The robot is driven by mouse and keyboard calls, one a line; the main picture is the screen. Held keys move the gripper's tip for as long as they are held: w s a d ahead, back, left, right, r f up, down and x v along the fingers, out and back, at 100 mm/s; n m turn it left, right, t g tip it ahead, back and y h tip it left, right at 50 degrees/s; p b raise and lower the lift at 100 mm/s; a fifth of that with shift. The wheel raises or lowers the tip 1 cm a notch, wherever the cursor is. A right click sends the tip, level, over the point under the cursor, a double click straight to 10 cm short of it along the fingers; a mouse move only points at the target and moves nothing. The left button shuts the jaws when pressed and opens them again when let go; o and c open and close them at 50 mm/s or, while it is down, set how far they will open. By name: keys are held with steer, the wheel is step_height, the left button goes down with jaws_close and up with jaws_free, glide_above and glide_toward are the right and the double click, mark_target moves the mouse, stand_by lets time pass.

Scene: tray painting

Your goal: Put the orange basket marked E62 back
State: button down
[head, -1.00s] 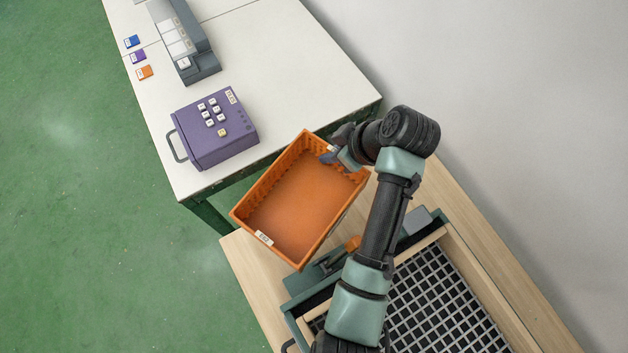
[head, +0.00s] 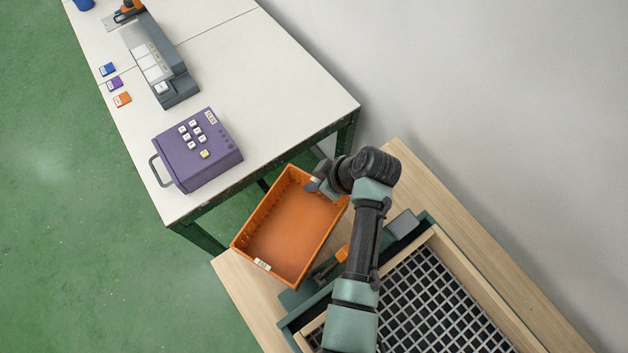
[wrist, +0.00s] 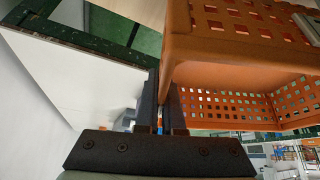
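The orange basket (head: 290,232) is empty and has a white label on its near-left rim, too small to read. It hangs by its far-right rim from my gripper (head: 322,186), over or near the left end of the wooden bench. In the wrist view the two dark fingers (wrist: 172,100) are closed on the basket's wall, and the perforated orange basket (wrist: 235,60) fills the upper right. I cannot tell whether the basket's base touches the bench.
A purple box (head: 197,150) with white keys stands on the white table (head: 270,75), beside a grey device (head: 160,70) and small coloured cards. A framed mesh screen (head: 440,300) lies on the wooden bench (head: 235,290), right of the basket. A wall borders the right.

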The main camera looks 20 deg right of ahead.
steer(key=shift+f+b, duration=0.3)
steer(key=shift+f, duration=0.2)
steer(key=c, duration=1)
jaws_free()
steer(key=shift+s, duration=0.1)
steer(key=shift+c, duration=0.2)
steer(key=v, duration=1.3)
steer(key=shift+w+r+p, duration=0.2)
steer(key=shift+w+p, duration=0.1)
steer(key=shift+p, duration=0.05)
